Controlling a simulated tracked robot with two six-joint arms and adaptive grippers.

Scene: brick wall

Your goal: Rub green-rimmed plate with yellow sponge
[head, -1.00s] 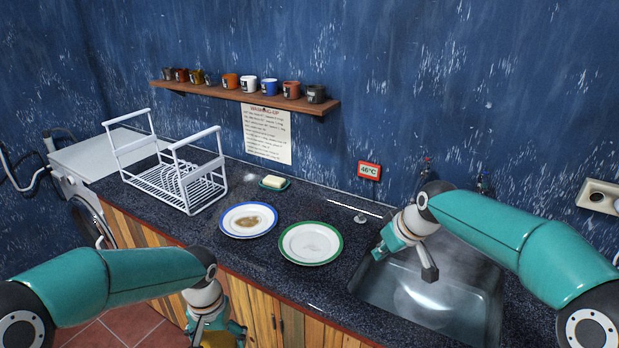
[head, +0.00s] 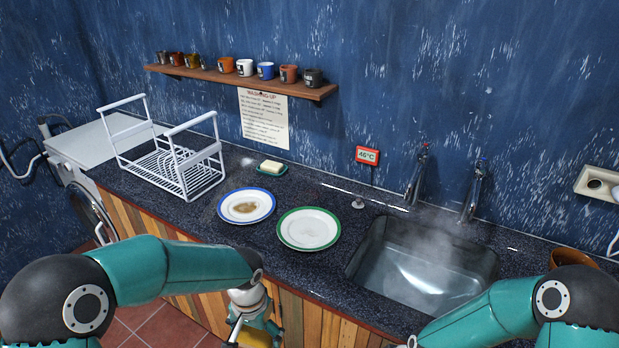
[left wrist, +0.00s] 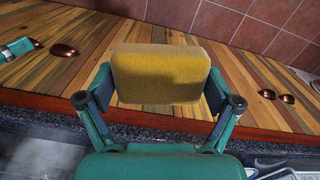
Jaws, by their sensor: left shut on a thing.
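The green-rimmed plate (head: 309,229) lies flat on the dark counter, left of the sink. Its white middle shows no clear stain at this size. My left gripper (head: 259,328) is low in front of the counter's wooden front, below and apart from the plate. It is shut on the yellow sponge (left wrist: 160,72), which sits between its fingers in the left wrist view. In the head view only part of the sponge (head: 252,338) shows at the bottom edge. My right arm reaches in at the bottom right, but its gripper is out of view.
A blue-rimmed plate (head: 246,206) with a brown stain lies close left of the green-rimmed one. Behind are soap on a green dish (head: 271,168) and a white rack (head: 172,165). The steaming sink (head: 424,272) is at right, with two taps (head: 418,176) behind it.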

